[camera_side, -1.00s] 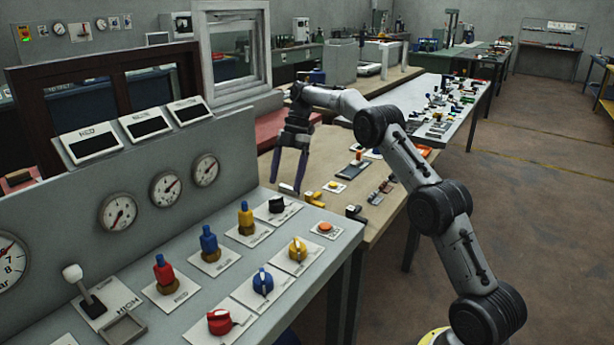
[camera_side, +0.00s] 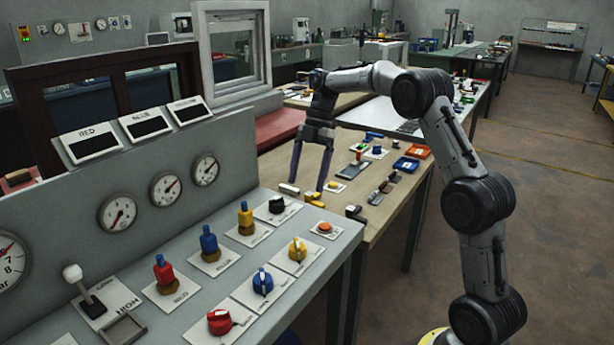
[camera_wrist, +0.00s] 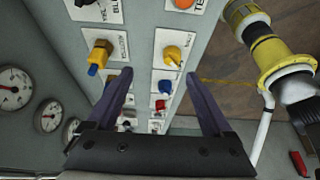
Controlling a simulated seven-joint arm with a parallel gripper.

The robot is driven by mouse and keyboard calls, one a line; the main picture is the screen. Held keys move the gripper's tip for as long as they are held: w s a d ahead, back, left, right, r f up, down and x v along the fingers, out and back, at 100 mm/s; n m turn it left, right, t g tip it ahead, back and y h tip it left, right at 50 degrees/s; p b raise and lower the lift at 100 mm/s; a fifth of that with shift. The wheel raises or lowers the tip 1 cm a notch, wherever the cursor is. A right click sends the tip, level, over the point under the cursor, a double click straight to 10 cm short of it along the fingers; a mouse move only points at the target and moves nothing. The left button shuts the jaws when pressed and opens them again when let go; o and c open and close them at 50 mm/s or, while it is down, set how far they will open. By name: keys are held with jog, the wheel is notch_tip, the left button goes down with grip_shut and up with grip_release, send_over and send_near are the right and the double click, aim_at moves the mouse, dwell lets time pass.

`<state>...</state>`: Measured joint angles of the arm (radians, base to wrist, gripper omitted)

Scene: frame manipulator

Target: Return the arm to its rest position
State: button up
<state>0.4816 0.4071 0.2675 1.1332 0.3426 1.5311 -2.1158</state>
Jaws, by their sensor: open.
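My gripper (camera_side: 309,165) hangs from my raised arm with its two dark fingers pointing down and apart. In the side view it appears over the wooden bench (camera_side: 399,207), beyond the far end of the grey control panel. Nothing shows between its fingers. In the wrist view my gripper (camera_wrist: 157,88) is also open and empty, with the panel's knobs and plungers visible past the fingers. The contact or gap between the fingertips and the bench items behind them cannot be told exactly.
The grey panel carries a red knob (camera_side: 219,322), a blue knob (camera_side: 263,281), a yellow knob (camera_side: 298,249), several plungers and a white-tipped lever (camera_side: 72,273). Open floor lies to the right.

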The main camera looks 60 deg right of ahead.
jog(key=s+a+r+n+t, duration=0.1)
jog(key=s+a+r+n, duration=0.15)
jog(key=a+r, duration=0.5)
jog(key=s+a+r+m+t+h, duration=0.1)
jog(key=s+a+r+m, duration=0.1)
jog(key=s+a+r, duration=0.3)
jog(key=s+a+m+t+h, duration=0.1)
jog(key=s+a+m, duration=0.1)
jog(key=s, duration=0.5)
jog(key=s+f+m+t+h, duration=0.2)
jog(key=s+f+m, duration=0.8)
jog(key=s+m, duration=0.3)
jog(key=shift+s+f+m+t, duration=0.15)
jog(key=shift+f+m+t, duration=0.15)
jog(key=shift+m, duration=1.55)
jog(key=shift+a, duration=0.1)
